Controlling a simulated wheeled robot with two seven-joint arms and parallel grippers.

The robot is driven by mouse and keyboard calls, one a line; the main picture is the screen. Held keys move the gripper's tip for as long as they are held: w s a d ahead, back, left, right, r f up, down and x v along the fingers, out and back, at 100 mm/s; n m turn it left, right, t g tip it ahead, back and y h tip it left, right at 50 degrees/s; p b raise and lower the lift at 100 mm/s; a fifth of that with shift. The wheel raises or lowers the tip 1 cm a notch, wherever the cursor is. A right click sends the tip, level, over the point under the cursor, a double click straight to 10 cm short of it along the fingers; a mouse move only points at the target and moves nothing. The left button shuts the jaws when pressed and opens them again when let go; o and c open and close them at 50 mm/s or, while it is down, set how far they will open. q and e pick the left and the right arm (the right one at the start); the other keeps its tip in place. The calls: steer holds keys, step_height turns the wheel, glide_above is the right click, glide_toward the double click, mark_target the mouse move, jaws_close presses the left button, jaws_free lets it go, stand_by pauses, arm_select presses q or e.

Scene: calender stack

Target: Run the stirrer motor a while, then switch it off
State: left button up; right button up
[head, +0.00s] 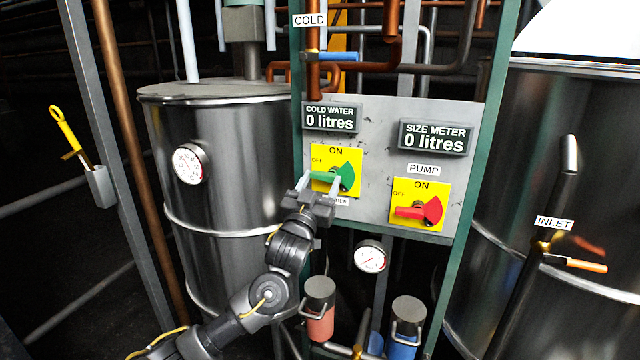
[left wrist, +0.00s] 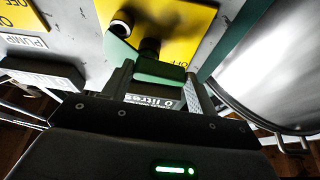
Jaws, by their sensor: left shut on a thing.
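The green rotary switch (head: 346,173) sits on a yellow plate marked ON at the top and OFF at the left. Its handle points left, toward OFF. The label below is mostly hidden by my gripper. My left gripper (head: 321,182) is shut on the green handle, with one finger on either side. In the left wrist view the green handle (left wrist: 160,72) lies between the two fingers. My right gripper is not in view.
A red pump switch (head: 411,212) sits to the right, its handle also pointing left. The cold water display (head: 331,118) and size meter display (head: 436,137) both read 0 litres. Steel tanks stand left (head: 225,150) and right (head: 500,170) of the panel.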

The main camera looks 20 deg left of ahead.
arm_select(q)
steer(key=m+h, duration=0.1)
steer(key=m, duration=0.1)
steer(key=m+h+p, duration=0.1)
steer(key=r+m+h, duration=0.1)
steer(key=m, duration=0.1)
steer(key=shift+a+m+g+p, duration=0.2)
steer(key=shift+m+g+p, duration=0.1)
steer(key=shift+g+p, duration=0.1)
steer(key=shift+d+r+m+g+h+p, duration=0.25)
steer(key=shift+m+g+h+p, duration=0.4)
steer(key=shift+m, duration=2)
steer(key=shift+d+r+m+g+h+p, duration=0.25)
steer(key=shift+m+g+p, duration=0.7)
steer(key=shift+m, duration=1.65)
steer(key=shift+d+r+m+g+h+p, duration=0.1)
steer(key=shift+r+m+g+h+p, duration=0.35)
steer(key=shift+m+g, duration=1.45)
steer(key=shift+f+m+t, duration=0.15)
steer(key=shift+m+t, duration=0.65)
steer(key=shift+m, duration=0.05)
steer(key=o, duration=1)
